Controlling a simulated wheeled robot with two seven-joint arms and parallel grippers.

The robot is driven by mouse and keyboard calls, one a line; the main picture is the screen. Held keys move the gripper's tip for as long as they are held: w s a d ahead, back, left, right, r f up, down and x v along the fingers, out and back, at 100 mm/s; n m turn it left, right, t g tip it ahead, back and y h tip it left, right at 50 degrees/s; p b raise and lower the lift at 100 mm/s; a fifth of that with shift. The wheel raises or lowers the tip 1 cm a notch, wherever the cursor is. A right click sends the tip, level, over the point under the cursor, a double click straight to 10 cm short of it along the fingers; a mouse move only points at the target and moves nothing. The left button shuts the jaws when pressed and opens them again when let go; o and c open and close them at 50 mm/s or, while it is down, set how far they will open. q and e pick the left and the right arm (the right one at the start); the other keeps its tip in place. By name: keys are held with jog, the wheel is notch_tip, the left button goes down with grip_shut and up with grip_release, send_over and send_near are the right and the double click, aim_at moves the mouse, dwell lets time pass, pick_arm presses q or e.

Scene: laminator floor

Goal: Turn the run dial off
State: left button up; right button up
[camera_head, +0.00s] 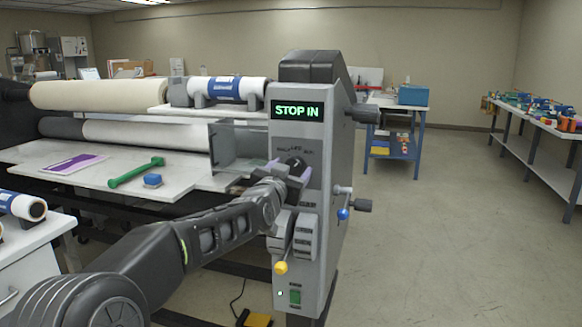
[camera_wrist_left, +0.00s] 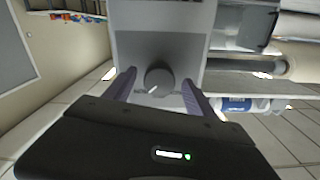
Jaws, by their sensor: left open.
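The run dial (camera_head: 296,164) is a dark round knob on the grey front panel of the laminator's control tower (camera_head: 335,150). In the left wrist view the dial (camera_wrist_left: 158,79) shows a small white pointer mark. My left gripper (camera_head: 287,173) is at the panel, its purple-grey fingers open. In the wrist view the fingers (camera_wrist_left: 158,94) stand on either side of the dial, with gaps visible on both sides. The lit green display (camera_head: 297,110) above the dial reads "STOP IN". The dial's printed labels are too small to read surely. My right gripper is not in view.
A yellow-ended lever (camera_head: 281,268) and green switch (camera_head: 295,297) sit low on the tower. A blue-knobbed handle (camera_head: 343,213) projects at its right. The floor at right is clear.

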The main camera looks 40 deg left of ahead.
pick_arm(q)
jog(key=c, duration=1.4)
